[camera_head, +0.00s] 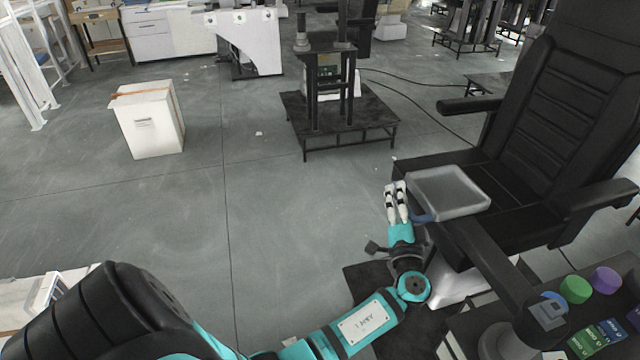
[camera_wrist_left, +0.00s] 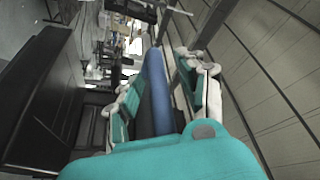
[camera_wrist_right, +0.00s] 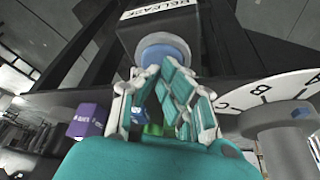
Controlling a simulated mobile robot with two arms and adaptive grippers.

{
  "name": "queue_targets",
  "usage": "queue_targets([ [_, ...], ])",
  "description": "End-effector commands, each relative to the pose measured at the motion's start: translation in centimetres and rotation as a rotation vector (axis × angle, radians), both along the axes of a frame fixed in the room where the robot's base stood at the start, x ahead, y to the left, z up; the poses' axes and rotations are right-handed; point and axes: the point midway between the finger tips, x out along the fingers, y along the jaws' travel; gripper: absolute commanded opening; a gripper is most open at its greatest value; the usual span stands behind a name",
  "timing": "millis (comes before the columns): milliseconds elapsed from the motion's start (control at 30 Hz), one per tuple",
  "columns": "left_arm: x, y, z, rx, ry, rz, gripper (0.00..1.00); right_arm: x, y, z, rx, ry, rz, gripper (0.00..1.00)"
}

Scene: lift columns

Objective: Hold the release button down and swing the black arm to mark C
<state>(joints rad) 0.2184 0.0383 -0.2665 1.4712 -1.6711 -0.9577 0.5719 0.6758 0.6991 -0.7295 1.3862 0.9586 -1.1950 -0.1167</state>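The black arm (camera_head: 483,250) runs from the bench at the lower right toward the chair. A blue bar (camera_head: 424,217) shows near its far end. My left gripper (camera_head: 397,188) is just left of that bar. In the left wrist view the blue bar (camera_wrist_left: 155,85) lies in line between the parted fingers; contact cannot be told. The blue release button (camera_wrist_right: 164,52) sits on a black box labelled RELEASE (camera_wrist_right: 185,22). My right gripper (camera_wrist_right: 160,72) has its fingertips together at the button, seemingly touching it. The white dial (camera_wrist_right: 270,92) shows marks B and C.
Purple (camera_head: 607,279) and green (camera_head: 575,289) caps stand on the bench. A white box (camera_head: 148,120) and black stand (camera_head: 340,115) are farther off. Open floor lies left of the gripper.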

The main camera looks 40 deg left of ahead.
Motion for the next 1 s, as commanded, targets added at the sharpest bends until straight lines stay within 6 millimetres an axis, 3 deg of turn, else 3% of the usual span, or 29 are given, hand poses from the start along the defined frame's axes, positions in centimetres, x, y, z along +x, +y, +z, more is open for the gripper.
queue_targets([
  [33, -1.2, -1.1, -0.8, -0.005, 0.009, -0.004, 0.4, 0.0, 0.0, -0.1, 0.0, 0.001, 0.0, 0.0],
  [533, -8.8, -7.4, -2.8, -0.004, 0.008, 0.0, 0.4, -0.1, 0.0, -0.1, -0.001, 0.002, 0.0, 0.0],
  [1000, -7.8, -2.1, -10.5, 0.031, 0.267, -0.137, 0.4, 0.0, 0.0, -0.1, 0.0, 0.001, 0.0, 0.0],
])
